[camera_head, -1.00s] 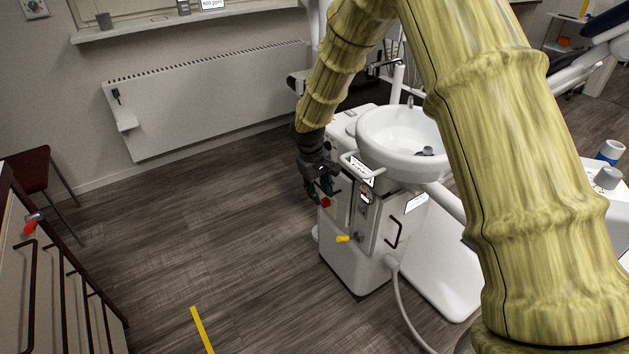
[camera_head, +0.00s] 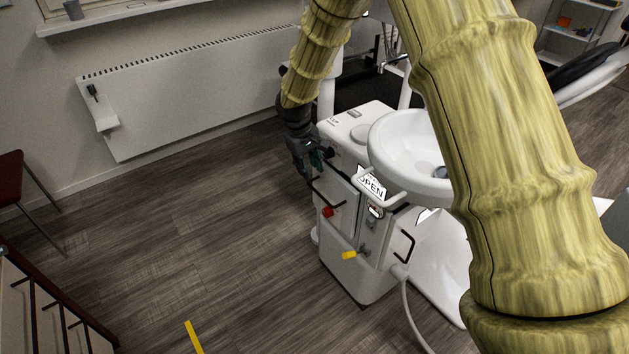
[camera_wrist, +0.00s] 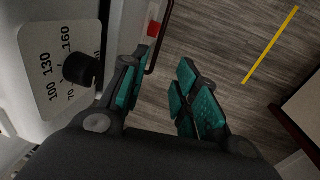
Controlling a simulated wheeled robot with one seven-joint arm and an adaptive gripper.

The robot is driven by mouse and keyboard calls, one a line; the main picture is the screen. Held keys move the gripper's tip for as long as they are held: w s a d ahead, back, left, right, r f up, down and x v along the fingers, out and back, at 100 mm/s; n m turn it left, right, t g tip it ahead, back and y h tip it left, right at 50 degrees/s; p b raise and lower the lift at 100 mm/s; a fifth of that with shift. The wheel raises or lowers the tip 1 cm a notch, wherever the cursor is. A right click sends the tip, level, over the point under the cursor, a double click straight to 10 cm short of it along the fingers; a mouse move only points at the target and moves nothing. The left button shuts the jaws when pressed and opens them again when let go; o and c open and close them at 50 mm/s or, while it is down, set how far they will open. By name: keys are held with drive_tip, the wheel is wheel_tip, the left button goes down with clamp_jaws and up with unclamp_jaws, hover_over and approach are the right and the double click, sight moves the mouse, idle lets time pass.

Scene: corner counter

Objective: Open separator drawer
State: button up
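A white dental unit (camera_head: 345,272) stands on the floor below a round white basin. Its front-left panel (camera_head: 335,222) has a dark bar handle (camera_head: 328,192) at the top and a red knob (camera_head: 328,212) below it. I cannot tell for certain which panel is the separator drawer. No gap around this panel is clear. My gripper (camera_head: 310,164) is beside the unit's upper left edge, just above the handle. In the wrist view, my gripper (camera_wrist: 158,92) has its teal-padded fingers apart with nothing between them. A dark bar (camera_wrist: 163,40) shows beyond the left finger, apart from the pads.
A yellow lever (camera_head: 349,255) and a second dark handle (camera_head: 405,247) stick out from the unit. A dial (camera_wrist: 70,65) is close on the left in the wrist view. Floor to the left is free.

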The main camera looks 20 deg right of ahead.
sight(317, 193)
wheel_tip(317, 193, down, 10)
drive_tip(key=d, duration=0.2)
drive_tip(key=shift+w+d, duration=0.2)
idle(0.3)
clamp_jaws()
